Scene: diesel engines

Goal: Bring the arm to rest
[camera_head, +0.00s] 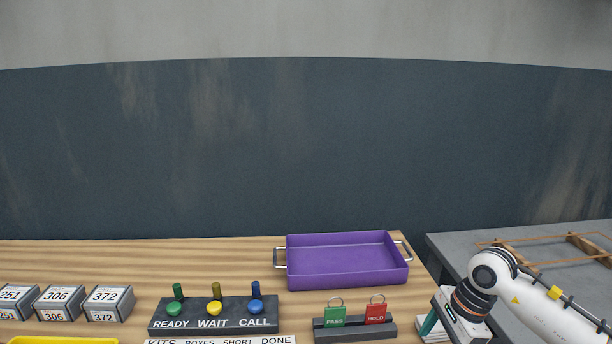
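My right arm (534,302) comes in from the right edge, white with dark joints. My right gripper (440,320) is low in the head view, just right of the PASS and HOLD tag stand. Its fingers are not clearly seen, so I cannot tell whether it is open or shut. A teal and white item (428,326) shows right beside the gripper; I cannot tell whether it is held. My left arm and gripper are not in view.
A purple tray (345,267) stands at the back right. A dark READY/WAIT/CALL stand (213,315) holds coloured pegs. The PASS/HOLD stand (355,329) holds green and red tags. Numbered boxes (60,302) stand left. A yellow edge (62,340) shows at front. A grey table (470,253) is right.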

